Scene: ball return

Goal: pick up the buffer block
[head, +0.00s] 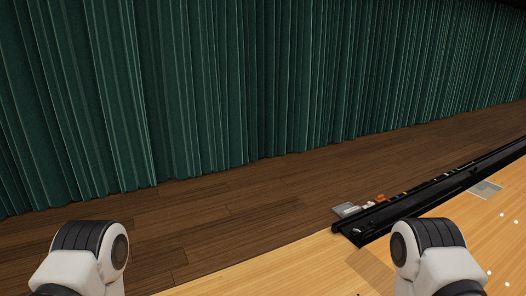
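I cannot make out for certain which thing is the buffer block. Several small objects sit at the near left end of a long black channel at the right. One is a flat grey piece (345,209), and an orange piece (380,198) lies just beyond it. They are too small to tell apart well. White and dark links of both my arms show at the bottom left and bottom right. Neither gripper is in the frame, so what they hold is hidden.
The long black channel (405,217) runs from lower middle to the far right, beside a light wooden lane (300,265). A pale square plate (485,189) and white dots lie on the lane. Dark floorboards (230,215) are clear. Green curtains (230,80) hang behind.

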